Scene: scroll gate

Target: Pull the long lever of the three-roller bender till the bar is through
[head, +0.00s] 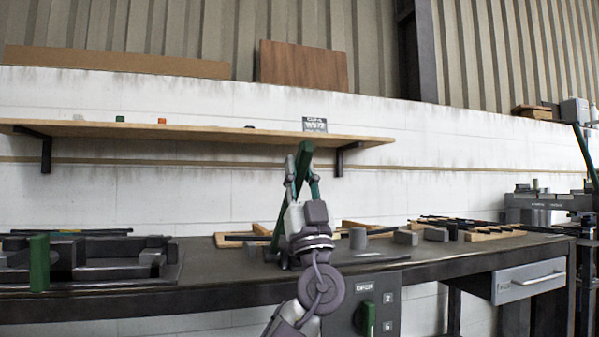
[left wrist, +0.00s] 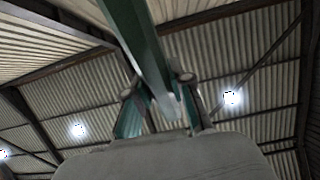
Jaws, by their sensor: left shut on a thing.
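My left gripper (head: 302,180) points up in the middle of the head view, its fingers shut on a green lever (head: 304,155) near its upper end. The lever leans, its lower part (head: 279,234) running down to the left behind my wrist towards the bench. In the left wrist view the lever (left wrist: 140,45) passes between the two fingers (left wrist: 160,100). The lever's foot is mostly hidden by my arm, so I cannot make out the bender's rollers or the bar there. My right gripper is in neither view.
The dark workbench (head: 345,270) carries a dark machine with a green upright part (head: 39,263) at left, and grey blocks (head: 406,237) and wooden racks right of my arm. A shelf (head: 220,132) hangs behind. A grey machine (head: 535,203) stands at far right.

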